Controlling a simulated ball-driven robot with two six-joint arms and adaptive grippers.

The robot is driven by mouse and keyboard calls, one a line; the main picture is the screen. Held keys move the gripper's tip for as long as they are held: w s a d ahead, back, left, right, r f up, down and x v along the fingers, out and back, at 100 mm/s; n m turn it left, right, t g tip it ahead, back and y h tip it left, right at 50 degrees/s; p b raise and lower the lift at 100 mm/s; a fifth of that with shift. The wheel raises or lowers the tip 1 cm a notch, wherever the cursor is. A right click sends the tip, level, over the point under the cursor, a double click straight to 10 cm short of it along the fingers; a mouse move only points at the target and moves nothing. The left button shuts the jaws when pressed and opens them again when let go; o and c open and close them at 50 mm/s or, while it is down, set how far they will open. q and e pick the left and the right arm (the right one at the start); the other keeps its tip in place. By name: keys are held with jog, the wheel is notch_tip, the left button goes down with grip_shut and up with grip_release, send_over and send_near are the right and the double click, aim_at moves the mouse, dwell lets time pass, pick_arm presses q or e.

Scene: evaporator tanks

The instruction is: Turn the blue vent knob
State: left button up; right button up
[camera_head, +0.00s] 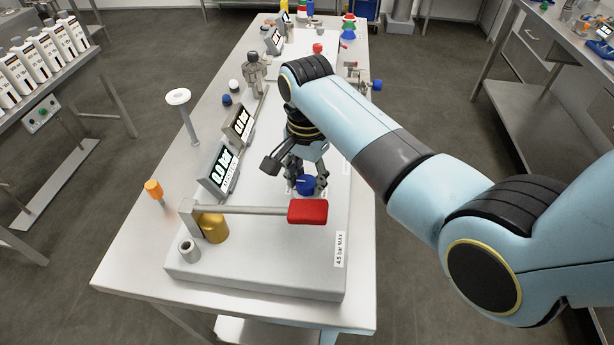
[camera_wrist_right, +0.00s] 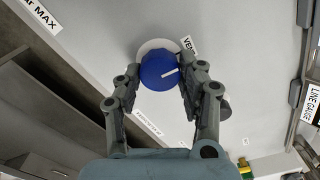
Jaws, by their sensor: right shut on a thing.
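The blue vent knob (camera_head: 306,185) sits on the light grey panel top in the head view, just behind the red lever handle. In the right wrist view the blue knob (camera_wrist_right: 160,71) has a white pointer line and a pale ring around its base, with a partly covered "VENT" label beside it. My right gripper (camera_head: 306,182) reaches down over the knob. In the right wrist view its two fingers (camera_wrist_right: 160,80) are closed on either side of the knob. My left gripper is not in view.
A red-handled lever (camera_head: 308,211) crosses the panel close in front of the knob. Digital gauges (camera_head: 220,170) stand left of it, with a brass cylinder (camera_head: 213,228) near the lever's pivot. An orange knob (camera_head: 153,188) and a white-topped post (camera_head: 178,97) stand on the table's left side.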

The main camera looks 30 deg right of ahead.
aim_at(307, 181)
jog(key=o, duration=1.2)
notch_tip(307, 181, up, 12)
jog(key=shift+f, duration=0.1)
